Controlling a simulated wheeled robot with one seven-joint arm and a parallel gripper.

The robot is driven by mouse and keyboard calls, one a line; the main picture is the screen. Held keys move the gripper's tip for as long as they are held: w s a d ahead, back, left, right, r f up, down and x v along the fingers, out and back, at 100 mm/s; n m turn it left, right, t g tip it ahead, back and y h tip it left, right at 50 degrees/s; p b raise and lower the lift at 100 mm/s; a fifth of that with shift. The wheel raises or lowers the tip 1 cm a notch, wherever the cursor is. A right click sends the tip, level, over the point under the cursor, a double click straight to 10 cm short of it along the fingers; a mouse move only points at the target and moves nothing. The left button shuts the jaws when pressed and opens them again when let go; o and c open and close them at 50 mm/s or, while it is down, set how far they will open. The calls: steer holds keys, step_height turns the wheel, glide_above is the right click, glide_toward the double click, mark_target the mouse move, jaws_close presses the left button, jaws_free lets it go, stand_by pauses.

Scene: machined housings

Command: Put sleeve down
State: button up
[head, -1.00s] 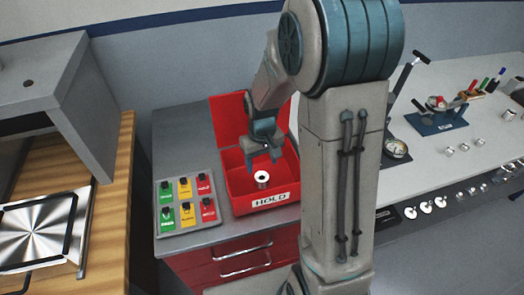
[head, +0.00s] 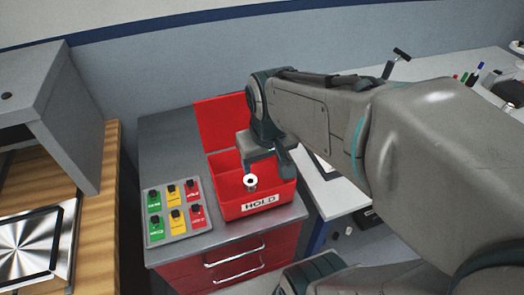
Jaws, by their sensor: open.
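The sleeve (head: 251,184) is a small, shiny metal cylinder with a dark bore, upright in the front left part of the red HOLD box (head: 262,208). My gripper (head: 264,170) is over the box, just above and behind the sleeve. Its jaws are open, one finger to the left and one to the right. Whether a finger touches the sleeve cannot be told from this view.
The red lid (head: 222,124) stands open at the back of the box. A panel (head: 174,212) with green, yellow and red tags lies left of the box on the grey cabinet top (head: 165,150). A white bench (head: 345,192) stands to the right.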

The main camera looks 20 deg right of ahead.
steer(key=shift+m+t, duration=0.3)
steer(key=shift+t, duration=0.1)
steer(key=s, duration=0.2)
steer(key=s+r, duration=0.1)
steer(key=s, duration=0.1)
stand_by(0.6)
